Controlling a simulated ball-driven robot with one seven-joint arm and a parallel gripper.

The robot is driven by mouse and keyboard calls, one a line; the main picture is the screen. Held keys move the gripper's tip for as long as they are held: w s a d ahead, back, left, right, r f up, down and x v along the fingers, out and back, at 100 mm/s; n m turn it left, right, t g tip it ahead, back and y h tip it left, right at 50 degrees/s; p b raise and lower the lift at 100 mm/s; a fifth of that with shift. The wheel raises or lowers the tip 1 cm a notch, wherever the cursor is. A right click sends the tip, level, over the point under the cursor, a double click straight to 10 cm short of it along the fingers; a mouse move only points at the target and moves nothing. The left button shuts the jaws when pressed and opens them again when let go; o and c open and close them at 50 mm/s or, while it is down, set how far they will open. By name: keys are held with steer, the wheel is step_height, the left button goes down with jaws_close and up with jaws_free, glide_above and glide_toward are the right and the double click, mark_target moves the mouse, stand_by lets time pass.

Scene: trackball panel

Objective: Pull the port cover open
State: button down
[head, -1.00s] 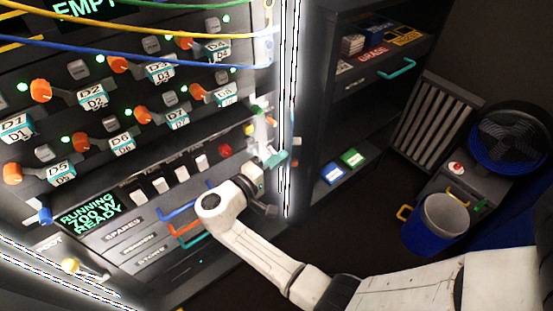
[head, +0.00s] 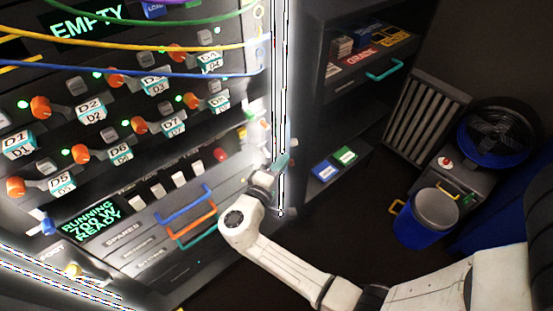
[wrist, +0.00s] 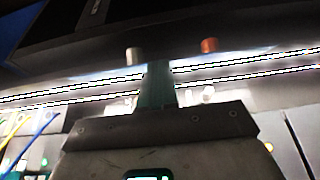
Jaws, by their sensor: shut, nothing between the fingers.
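A small pale yellow knob (head: 73,270) sits at the lower left of the panel in the head view, beside a label that seems to read PORT (head: 50,252). I cannot make out the port cover's edges or whether it is open. My gripper (head: 279,163) is at the panel's right edge, by the bright vertical light strip, far to the right of that knob. Its teal fingers are together and empty. In the wrist view the teal fingers (wrist: 158,84) point toward a pale peg (wrist: 134,56) and an orange peg (wrist: 208,45), apart from both.
Blue, orange and teal drawer handles (head: 195,228) stick out left of my arm. Coloured cables (head: 150,43) cross the panel's top. A dark shelf unit (head: 335,130) stands right of the light strip. A blue bucket (head: 405,228) stands on the right.

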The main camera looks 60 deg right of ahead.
steer(key=shift+s+d, duration=0.9)
steer(key=shift+s, duration=0.15)
